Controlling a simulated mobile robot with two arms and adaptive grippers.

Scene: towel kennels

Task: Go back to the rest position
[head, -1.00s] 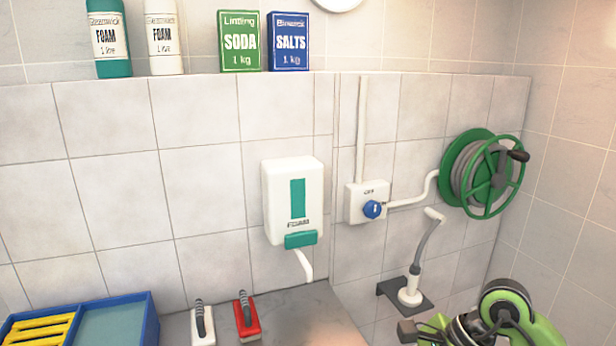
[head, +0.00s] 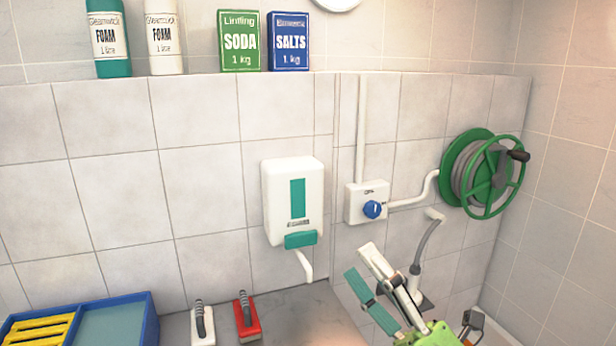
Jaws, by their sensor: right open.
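My right gripper (head: 361,262) is at the lower right of the head view, with its fingers spread apart and pointing up and left. Nothing shows between the fingers. It is in front of the lower wall and partly covers the grey hose wand (head: 428,240) and its dark bracket. The white foam dispenser (head: 274,205) with a teal front and the valve box with a blue knob (head: 372,209) are on the wall above and left of the gripper. My left gripper is not in view.
A grey counter (head: 290,315) holds a white-based brush (head: 203,326), a red-based brush (head: 247,318) and a blue tray (head: 150,318) with a yellow rack. A green hose reel (head: 485,175) hangs at right. Bottles and boxes stand on the ledge above.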

